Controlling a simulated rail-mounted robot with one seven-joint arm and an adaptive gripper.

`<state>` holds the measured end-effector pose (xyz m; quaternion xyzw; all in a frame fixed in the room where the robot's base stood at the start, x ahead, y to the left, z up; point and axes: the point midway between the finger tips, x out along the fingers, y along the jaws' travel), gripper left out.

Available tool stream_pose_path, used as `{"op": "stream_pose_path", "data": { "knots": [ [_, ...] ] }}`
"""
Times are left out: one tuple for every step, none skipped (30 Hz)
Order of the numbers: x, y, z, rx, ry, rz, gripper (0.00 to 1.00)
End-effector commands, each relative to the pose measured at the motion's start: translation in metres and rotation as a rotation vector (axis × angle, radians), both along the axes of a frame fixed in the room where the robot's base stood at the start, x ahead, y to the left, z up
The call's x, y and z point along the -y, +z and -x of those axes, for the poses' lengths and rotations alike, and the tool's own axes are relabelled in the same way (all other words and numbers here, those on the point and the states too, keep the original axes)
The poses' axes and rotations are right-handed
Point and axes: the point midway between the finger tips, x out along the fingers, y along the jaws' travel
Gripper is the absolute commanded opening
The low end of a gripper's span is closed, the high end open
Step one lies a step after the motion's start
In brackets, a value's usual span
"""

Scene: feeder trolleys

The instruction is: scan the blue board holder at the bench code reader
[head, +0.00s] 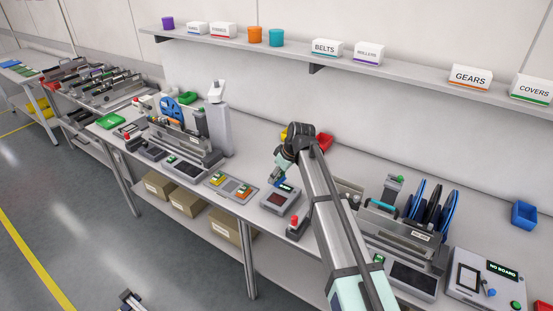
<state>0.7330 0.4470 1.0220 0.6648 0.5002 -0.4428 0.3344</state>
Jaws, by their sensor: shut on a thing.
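My gripper (279,177) is small in the head view, at the end of my arm over the middle of the bench. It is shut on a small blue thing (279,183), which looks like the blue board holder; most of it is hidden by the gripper. The bench code reader (279,201) appears to be the grey box just below, with a dark red window and a small lit green display. The blue thing is close above or at the back of this box; I cannot tell whether they touch.
A tray with yellow and orange pieces (232,187) lies left of the reader. A red-button box (296,228) stands just in front. Feeder units with reels stand left (185,140) and right (405,235). A shelf (400,68) runs above. Red and yellow bins sit behind my wrist.

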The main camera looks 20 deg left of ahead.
Motion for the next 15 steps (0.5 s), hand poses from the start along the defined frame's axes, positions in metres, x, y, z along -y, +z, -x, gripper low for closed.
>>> {"op": "stream_pose_path", "data": {
  "knots": [
    [-0.001,-0.001,-0.001,-0.001,0.013,0.0,0.22],
    [-0.002,-0.001,-0.002,0.0,0.02,0.0,0.22],
    [-0.002,-0.002,-0.002,-0.001,0.026,0.0,0.22],
    [-0.002,-0.003,-0.002,0.0,0.028,0.0,0.22],
    [-0.002,-0.005,-0.002,-0.001,0.03,0.0,0.22],
    [-0.002,-0.007,-0.002,-0.001,0.03,0.0,0.22],
    [-0.002,-0.009,-0.002,-0.001,0.03,0.0,0.22],
    [-0.001,-0.011,-0.002,-0.001,0.029,0.0,0.22],
    [-0.002,-0.014,-0.002,-0.001,0.029,0.0,0.22],
    [-0.002,-0.017,-0.002,-0.001,0.029,0.0,0.22],
    [-0.002,-0.02,-0.002,-0.001,0.029,0.0,0.22],
    [-0.002,-0.024,-0.002,-0.001,0.029,0.0,0.22],
    [-0.002,-0.027,-0.002,-0.001,0.028,0.0,0.22],
    [-0.002,-0.03,-0.002,-0.001,0.027,0.0,0.22],
    [-0.002,-0.034,-0.002,-0.001,0.028,0.0,0.22]
  ]
}}
